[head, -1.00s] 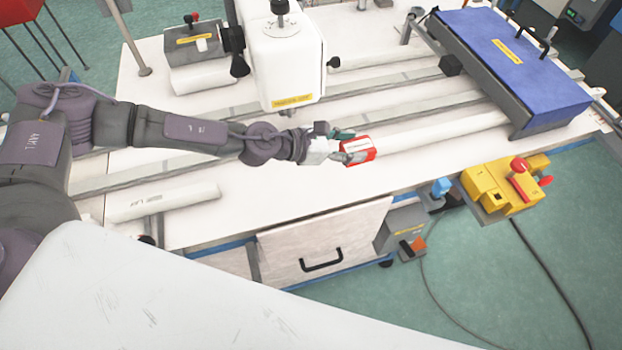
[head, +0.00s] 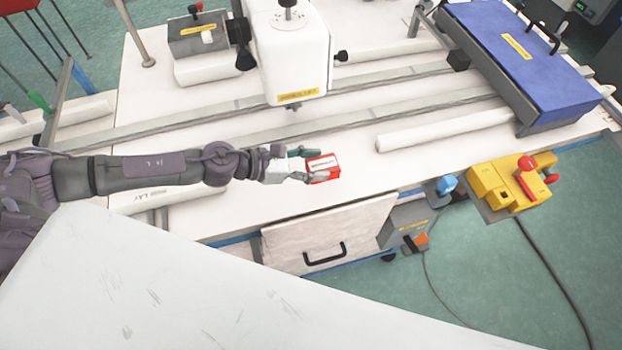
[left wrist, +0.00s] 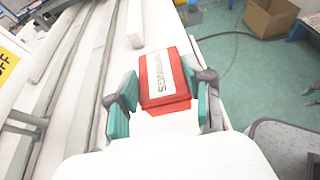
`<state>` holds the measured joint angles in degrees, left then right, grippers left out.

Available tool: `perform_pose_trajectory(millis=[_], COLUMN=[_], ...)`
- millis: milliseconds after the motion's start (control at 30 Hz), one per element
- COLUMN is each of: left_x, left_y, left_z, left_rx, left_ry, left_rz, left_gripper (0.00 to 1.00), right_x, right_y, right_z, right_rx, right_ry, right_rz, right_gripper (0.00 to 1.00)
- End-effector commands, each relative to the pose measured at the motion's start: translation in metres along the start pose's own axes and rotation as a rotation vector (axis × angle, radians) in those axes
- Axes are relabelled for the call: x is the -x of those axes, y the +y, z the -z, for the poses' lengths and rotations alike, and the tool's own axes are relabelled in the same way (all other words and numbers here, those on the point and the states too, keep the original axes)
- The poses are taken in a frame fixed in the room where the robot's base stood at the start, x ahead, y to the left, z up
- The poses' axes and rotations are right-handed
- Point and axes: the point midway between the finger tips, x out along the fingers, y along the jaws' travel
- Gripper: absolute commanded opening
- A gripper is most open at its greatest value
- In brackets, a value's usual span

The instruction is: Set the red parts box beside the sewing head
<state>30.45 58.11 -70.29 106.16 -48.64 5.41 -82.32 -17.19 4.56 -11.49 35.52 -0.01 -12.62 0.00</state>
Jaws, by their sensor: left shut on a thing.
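The red parts box (head: 322,168) has a white label that reads "SPRINGS" in the left wrist view (left wrist: 163,78). My left gripper (head: 306,165) is shut on it, with a teal-padded finger on each side in the left wrist view (left wrist: 160,100). The box is over the front part of the white table (head: 350,175); I cannot tell whether it touches the top. The white sewing head (head: 290,55), with a yellow label, stands behind the box and a little to its left. My right gripper is not in view.
Long metal rails (head: 400,115) cross the table. A white roll (head: 440,130) lies right of the box. A blue-topped unit (head: 520,60) stands at the back right. A yellow control box (head: 505,186) with red knobs is at the front edge. A drawer (head: 325,235) is below.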

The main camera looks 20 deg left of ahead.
Motion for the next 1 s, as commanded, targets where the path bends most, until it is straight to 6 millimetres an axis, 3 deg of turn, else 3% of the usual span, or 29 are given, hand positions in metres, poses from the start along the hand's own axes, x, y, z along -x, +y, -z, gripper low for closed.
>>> perform_pose_trajectory(millis=[167, 433, 867, 900, 1000], left_x=[0.005, -0.009, -0.011, -0.011, -0.011], left_y=[-0.007, -0.008, -0.007, -0.007, -0.007], left_z=[0.011, 0.043, 0.050, 0.051, 0.050], left_rx=[0.000, 0.004, 0.000, 0.000, 0.000], left_ry=[-0.001, 0.000, 0.000, 0.000, 0.000], left_rz=[0.000, 0.000, -0.001, -0.001, 0.000], left_gripper=[0.15, 0.15, 0.15, 0.53, 0.70], right_x=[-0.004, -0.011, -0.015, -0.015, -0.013], right_y=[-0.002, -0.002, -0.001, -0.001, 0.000], right_z=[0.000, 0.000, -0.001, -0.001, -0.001], right_rx=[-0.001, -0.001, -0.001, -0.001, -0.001], right_ry=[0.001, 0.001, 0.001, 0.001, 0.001], right_rz=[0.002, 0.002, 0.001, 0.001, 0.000], right_gripper=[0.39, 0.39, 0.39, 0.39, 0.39])
